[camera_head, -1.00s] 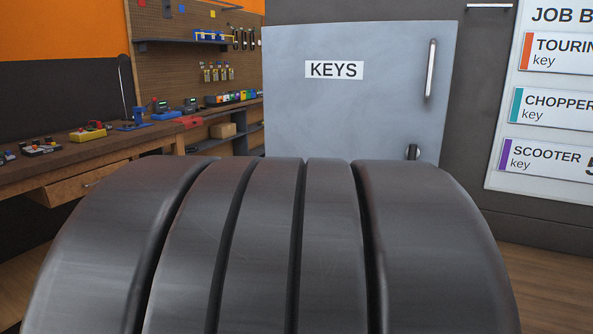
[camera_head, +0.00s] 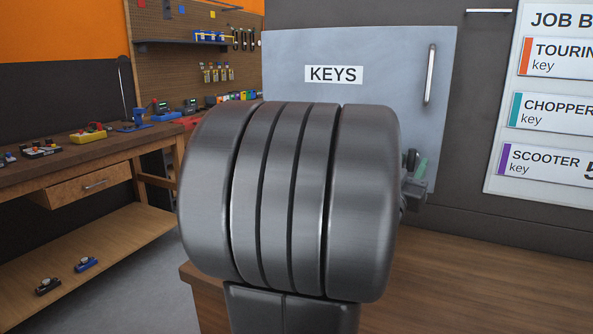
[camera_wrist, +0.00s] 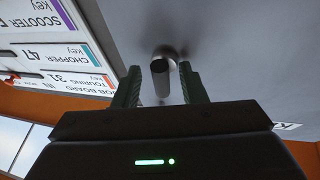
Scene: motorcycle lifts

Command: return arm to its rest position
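My gripper (camera_wrist: 160,88) is open in the wrist view, its two dark green fingers apart. A round bar end, which looks like the handle (camera_wrist: 160,78) of the key cabinet, shows in the gap between them, with space on both sides. In the head view my gripper (camera_head: 414,168) is small, partly hidden behind my arm, and lies below the cabinet's vertical handle (camera_head: 431,73). The grey cabinet (camera_head: 300,60) labelled KEYS is partly covered by my arm; I cannot tell whether its door is fully closed.
A wooden workbench (camera_head: 60,178) with tools stands at the left, under a pegboard (camera_head: 160,70). A job board (camera_head: 555,100) hangs at the right. A wooden surface (camera_head: 480,285) lies below the cabinet. Grey floor (camera_head: 140,260) is open between.

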